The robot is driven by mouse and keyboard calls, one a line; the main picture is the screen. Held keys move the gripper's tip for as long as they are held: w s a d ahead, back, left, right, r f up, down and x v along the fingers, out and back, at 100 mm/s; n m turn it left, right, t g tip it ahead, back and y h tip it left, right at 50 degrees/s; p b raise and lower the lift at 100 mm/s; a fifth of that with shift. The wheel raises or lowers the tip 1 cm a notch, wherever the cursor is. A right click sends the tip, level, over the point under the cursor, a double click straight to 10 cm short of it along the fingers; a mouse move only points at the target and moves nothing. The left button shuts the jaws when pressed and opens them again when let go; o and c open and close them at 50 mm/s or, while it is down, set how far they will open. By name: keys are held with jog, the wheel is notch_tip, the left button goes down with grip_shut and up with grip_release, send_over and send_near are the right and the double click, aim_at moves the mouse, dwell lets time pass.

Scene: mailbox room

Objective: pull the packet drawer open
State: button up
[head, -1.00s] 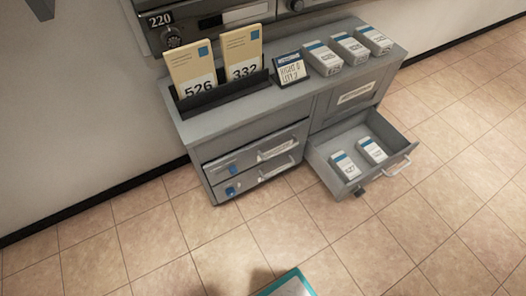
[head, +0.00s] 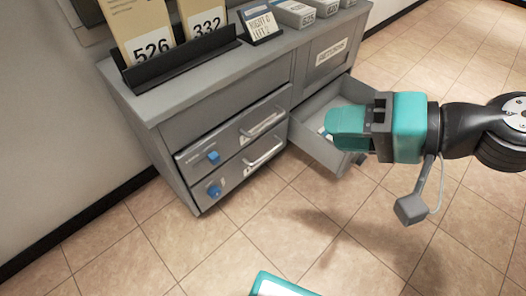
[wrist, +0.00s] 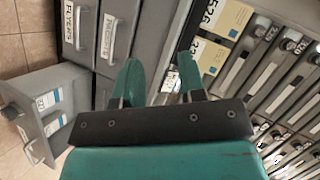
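The packet drawer (head: 222,143) is the upper of two grey drawers on the cabinet's left side. It looks shut, with a bar handle (head: 262,125) and a blue piece on its front. In the wrist view its label (wrist: 108,36) reads PACKETS. The drawer below it, labelled FLYERS (wrist: 69,28), is also shut. My gripper (head: 335,122) is to the right of both drawers, in front of the open right-hand drawer in the head view. In the wrist view my gripper (wrist: 158,63) has its two teal fingers apart, nothing between them, and touches no handle.
The open drawer (head: 303,139) under the RETURNS panel (head: 331,52) juts out and holds small packets, partly hidden by my gripper. Cards 526 and 332 stand in a black holder (head: 182,58) on the cabinet top. The tiled floor before the left drawers is clear.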

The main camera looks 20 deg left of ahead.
jog(key=w+a+f+m+t+y+b, duration=0.1)
jog(key=w+f+m+t+b, duration=0.25)
jog(key=f, duration=0.45)
jog(key=w+f+m+t+b, duration=0.25)
jog(key=f+m+b, duration=0.2)
jog(key=f, duration=0.25)
jog(key=p, duration=1.3)
send_near(265, 126)
jog(key=shift+w+f+b+x, duration=0.1)
jog(key=shift+b+x, duration=0.5)
jog(key=shift+x, duration=2)
jog(key=shift+w+f+b+x, duration=0.1)
jog(key=shift+b+x, duration=0.5)
jog(key=shift+x, duration=2)
jog(key=shift+d, duration=0.15)
grip_shut()
